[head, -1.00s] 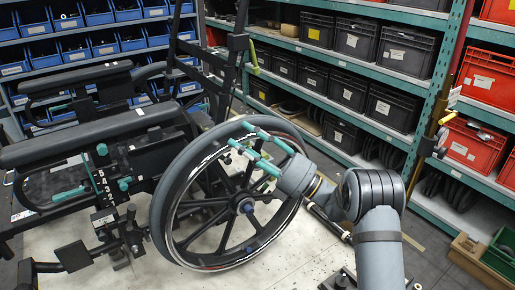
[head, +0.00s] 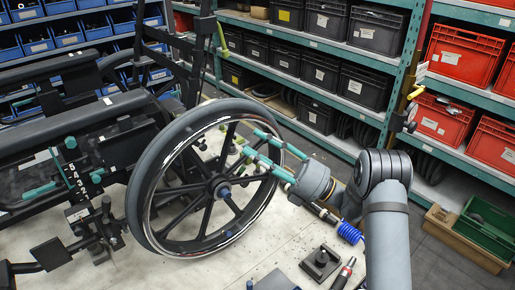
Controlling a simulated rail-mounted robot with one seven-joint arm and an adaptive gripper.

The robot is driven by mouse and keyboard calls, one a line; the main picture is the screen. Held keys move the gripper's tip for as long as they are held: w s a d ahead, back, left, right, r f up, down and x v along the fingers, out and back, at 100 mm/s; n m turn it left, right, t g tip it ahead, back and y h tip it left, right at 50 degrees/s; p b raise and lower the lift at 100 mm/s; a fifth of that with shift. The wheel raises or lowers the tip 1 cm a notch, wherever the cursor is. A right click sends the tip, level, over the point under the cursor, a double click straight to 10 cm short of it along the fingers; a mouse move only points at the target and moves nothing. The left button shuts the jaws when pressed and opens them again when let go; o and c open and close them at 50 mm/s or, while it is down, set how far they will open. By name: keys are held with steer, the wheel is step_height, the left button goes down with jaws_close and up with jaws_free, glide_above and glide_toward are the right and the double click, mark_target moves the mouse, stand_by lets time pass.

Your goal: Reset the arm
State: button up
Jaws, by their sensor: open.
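My gripper (head: 252,143) is open and empty, its two teal fingers parallel with a clear gap between them. It points left toward the wheelchair's large wheel (head: 221,187). My grey arm (head: 388,235) comes up from the lower right and bends at a dark-ringed joint. The wheelchair (head: 80,125) stands upright on the pale bench (head: 215,270), with black armrests and teal fittings.
A black block (head: 320,262), a red-and-black handled tool (head: 344,272) and a blue coiled hose (head: 350,232) are at the bench's right side. Behind stand shelves with black crates (head: 368,86) and red crates (head: 464,52). A green crate (head: 485,225) is at far right. Blue bins (head: 70,40) fill the back left.

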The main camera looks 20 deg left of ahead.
mark_target(201, 135)
steer(key=shift+a, duration=0.1)
steer(key=x, duration=1.1)
steer(key=shift+s+a+r, duration=0.1)
steer(key=shift+a+r, duration=0.1)
steer(key=shift+a, duration=0.15)
steer(key=s+a+n, duration=0.1)
steer(key=s+a+n+g+h, duration=0.1)
steer(key=s, duration=0.1)
steer(key=shift+s+f, duration=0.1)
steer(key=shift+f, duration=0.05)
steer(key=shift+s+a+f+n+h, duration=0.25)
steer(key=shift+s+a+n+h, duration=0.05)
steer(key=shift+s+n, duration=0.25)
